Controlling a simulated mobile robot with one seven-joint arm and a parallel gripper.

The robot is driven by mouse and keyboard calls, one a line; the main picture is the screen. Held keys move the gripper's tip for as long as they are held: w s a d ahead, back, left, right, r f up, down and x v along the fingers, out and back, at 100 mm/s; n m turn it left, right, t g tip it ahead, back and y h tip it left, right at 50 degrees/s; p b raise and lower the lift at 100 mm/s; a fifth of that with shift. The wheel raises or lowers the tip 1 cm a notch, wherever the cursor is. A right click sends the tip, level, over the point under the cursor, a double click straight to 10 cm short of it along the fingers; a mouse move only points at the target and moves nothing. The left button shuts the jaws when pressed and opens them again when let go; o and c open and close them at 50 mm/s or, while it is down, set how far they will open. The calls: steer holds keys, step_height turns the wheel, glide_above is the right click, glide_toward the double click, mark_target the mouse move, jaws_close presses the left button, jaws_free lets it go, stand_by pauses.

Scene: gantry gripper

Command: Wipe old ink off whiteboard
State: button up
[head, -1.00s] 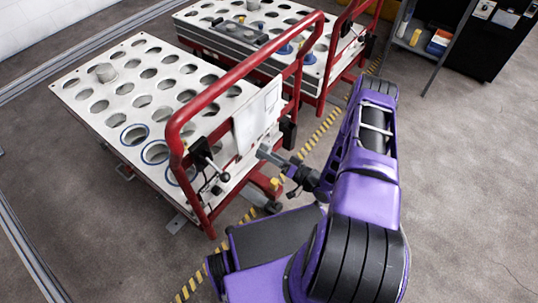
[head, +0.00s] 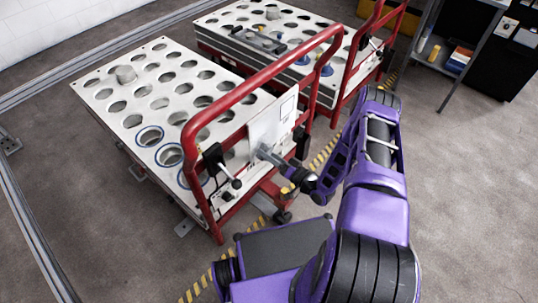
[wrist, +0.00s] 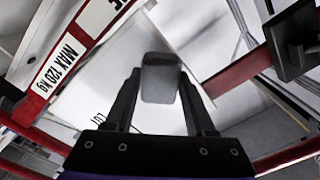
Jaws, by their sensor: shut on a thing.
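The small whiteboard (head: 268,127) hangs on the red handle frame of the nearer cart. My gripper (head: 266,153) is in front of its lower part in the head view. In the wrist view my gripper (wrist: 160,100) is shut on a grey block-shaped eraser (wrist: 161,78). The whiteboard (wrist: 105,82) fills the area behind the eraser. Printed letters reading "LOT" show near its edge, rotated. I cannot make out any ink marks clearly, and part of the board is hidden behind the eraser and fingers. I cannot tell whether the eraser touches the board.
The red handle (head: 262,78) rises around the board, with a black clamp lever (head: 222,165) to its left. The nearer cart's perforated top (head: 110,92) lies beyond. A second cart (head: 340,82) stands behind, and a shelf (head: 440,60) at the right. Floor at right is clear.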

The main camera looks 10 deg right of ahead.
mark_target(264, 140)
steer(key=shift+x, duration=0.95)
stand_by(0.3)
steer(key=shift+w+d, duration=0.55)
steer(key=shift+d, duration=0.3)
steer(key=shift+w+d, duration=0.55)
steer(key=shift+d, duration=0.25)
steer(key=shift+w+a, duration=0.1)
steer(key=shift+w, duration=0.05)
steer(key=shift+s+a+r, duration=0.1)
steer(key=shift+s+a, duration=0.45)
steer(key=shift+a, duration=0.4)
steer(key=shift+s+a, duration=0.5)
steer(key=shift+a, duration=0.45)
steer(key=v, duration=0.6)
steer(key=shift+d+p, duration=0.25)
steer(key=shift+p, duration=0.1)
steer(key=shift+v, duration=1.55)
